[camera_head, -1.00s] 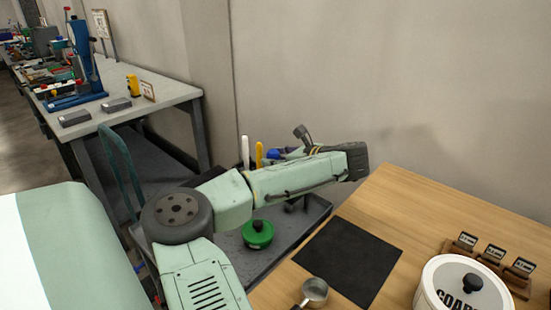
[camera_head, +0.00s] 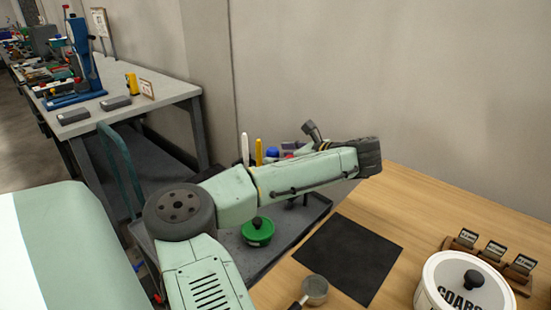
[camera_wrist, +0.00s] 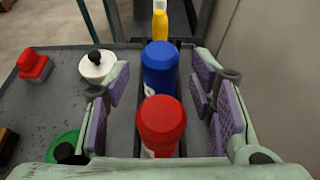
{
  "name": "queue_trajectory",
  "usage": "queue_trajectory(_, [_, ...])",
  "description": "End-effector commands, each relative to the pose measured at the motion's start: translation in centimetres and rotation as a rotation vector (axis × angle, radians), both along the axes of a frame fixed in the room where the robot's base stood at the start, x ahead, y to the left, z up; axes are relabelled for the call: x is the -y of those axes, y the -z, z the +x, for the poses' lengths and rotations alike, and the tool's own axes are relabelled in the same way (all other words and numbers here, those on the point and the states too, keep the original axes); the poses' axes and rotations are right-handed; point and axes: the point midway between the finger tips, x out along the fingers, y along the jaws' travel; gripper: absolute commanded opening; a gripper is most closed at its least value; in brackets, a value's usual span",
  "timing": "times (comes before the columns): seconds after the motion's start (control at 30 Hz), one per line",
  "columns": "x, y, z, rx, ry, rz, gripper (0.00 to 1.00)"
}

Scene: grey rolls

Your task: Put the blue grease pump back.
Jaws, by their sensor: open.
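A blue cylinder (camera_wrist: 159,68), which looks like the blue grease pump, stands upright in the grey cart; its blue top also shows in the head view (camera_head: 272,153), partly hidden by my arm. A red cylinder (camera_wrist: 160,122) stands right in front of it, nearer the wrist camera. My gripper (camera_wrist: 161,80) is open, its purple pads spread to the left and right of the red and blue tops, touching neither as far as I can tell. In the head view my forearm hides most of the gripper.
The cart tray (camera_wrist: 45,105) also holds a yellow bottle (camera_wrist: 160,24), a white round pot (camera_wrist: 97,65), a green pot (camera_head: 257,232) and a red block (camera_wrist: 33,67). A wooden table (camera_head: 420,215) with a black mat (camera_head: 350,255) and white canister (camera_head: 440,285) lies right. A wall stands behind.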

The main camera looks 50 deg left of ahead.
Motion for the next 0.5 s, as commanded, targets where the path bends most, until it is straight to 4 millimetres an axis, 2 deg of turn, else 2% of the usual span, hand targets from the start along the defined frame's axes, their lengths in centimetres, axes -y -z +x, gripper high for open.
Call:
queue_trajectory(0.2, [4.8,-2.0,0.6,0.0,0.005,0.006,0.5])
queue_trajectory(0.5, [7.9,-3.3,0.9,0.001,0.003,0.004,0.5])
